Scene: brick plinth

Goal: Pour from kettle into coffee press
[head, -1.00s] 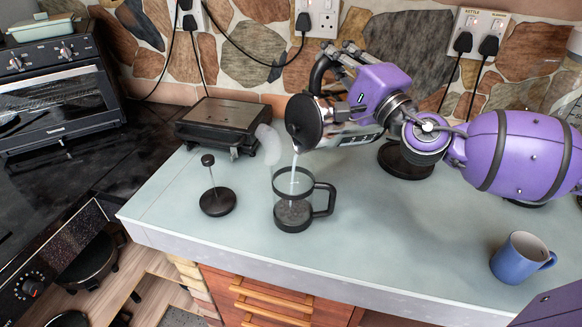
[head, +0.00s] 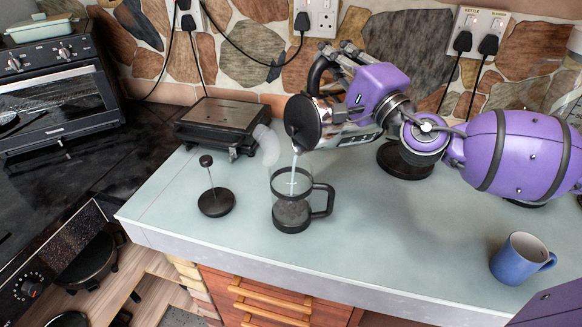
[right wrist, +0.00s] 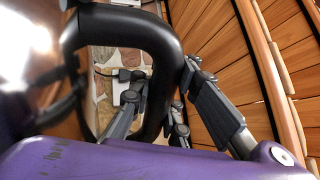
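The kettle (head: 352,136), silver with a black lid and handle, is tipped to the left above the coffee press. A thin pale stream falls from it into the open glass coffee press (head: 291,211), which stands on the counter. The press's plunger and lid (head: 214,202) stand on the counter to its left. My right gripper (head: 350,50) is at the black kettle handle. In the right wrist view its fingers (right wrist: 165,115) are closed around the handle (right wrist: 158,45). My left gripper is not in view.
A blue mug (head: 519,259) stands at the front right of the counter (head: 400,235). A black kettle base (head: 405,162) is beneath my right arm. A grill (head: 220,122) and a toaster oven (head: 62,90) are at the back left. A pale wisp of steam shows near the kettle.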

